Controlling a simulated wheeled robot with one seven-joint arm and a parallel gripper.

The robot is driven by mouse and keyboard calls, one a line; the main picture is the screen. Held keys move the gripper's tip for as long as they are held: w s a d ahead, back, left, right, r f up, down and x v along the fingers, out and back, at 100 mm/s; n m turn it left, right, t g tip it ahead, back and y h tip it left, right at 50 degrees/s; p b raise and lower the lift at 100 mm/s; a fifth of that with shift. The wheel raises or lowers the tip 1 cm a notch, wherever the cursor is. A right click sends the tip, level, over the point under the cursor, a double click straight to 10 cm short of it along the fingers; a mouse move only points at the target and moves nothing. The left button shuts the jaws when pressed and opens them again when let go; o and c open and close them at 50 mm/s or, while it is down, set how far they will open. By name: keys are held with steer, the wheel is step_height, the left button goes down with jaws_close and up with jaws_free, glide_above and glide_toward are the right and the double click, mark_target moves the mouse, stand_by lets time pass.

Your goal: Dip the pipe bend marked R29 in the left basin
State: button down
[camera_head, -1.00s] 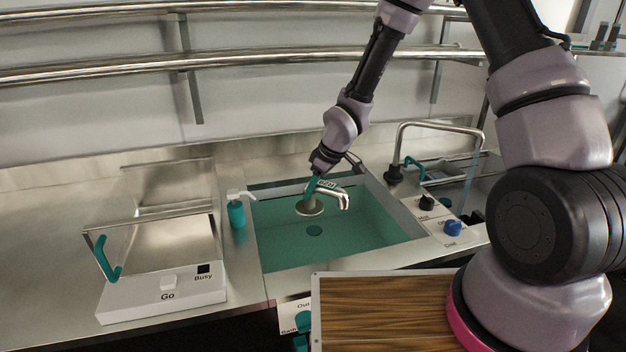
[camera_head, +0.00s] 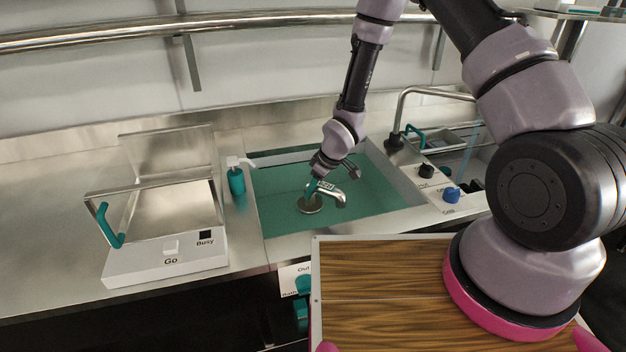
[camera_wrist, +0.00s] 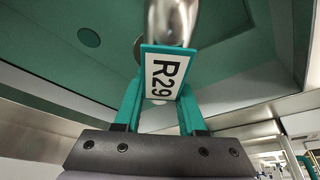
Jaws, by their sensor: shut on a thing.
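The pipe bend (camera_head: 334,194) is a shiny metal curved tube with a round flange (camera_head: 310,205) at its lower end. Its white tag reads R29 in the wrist view (camera_wrist: 166,75). My gripper (camera_head: 313,187) is shut on the tag end, with teal fingers on both sides of the tag in the wrist view (camera_wrist: 160,108). The left basin (camera_head: 285,176) is a teal-filled rectangular sink, and the pipe bend is over or in its middle. I cannot tell whether the flange touches the liquid.
A white box marked Go and Busy (camera_head: 140,268) with a raised teal-handled frame stands left. A soap bottle (camera_head: 236,181) stands at the basin's left rim. Knobs (camera_head: 451,195) and a tall tap (camera_head: 400,110) are to the right. A wooden board (camera_head: 385,268) is in front.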

step_height(320, 180, down, 14)
steer(key=shift+r, duration=0.25)
stand_by(0.6)
stand_by(4.8)
steer(key=shift+r, duration=6.05)
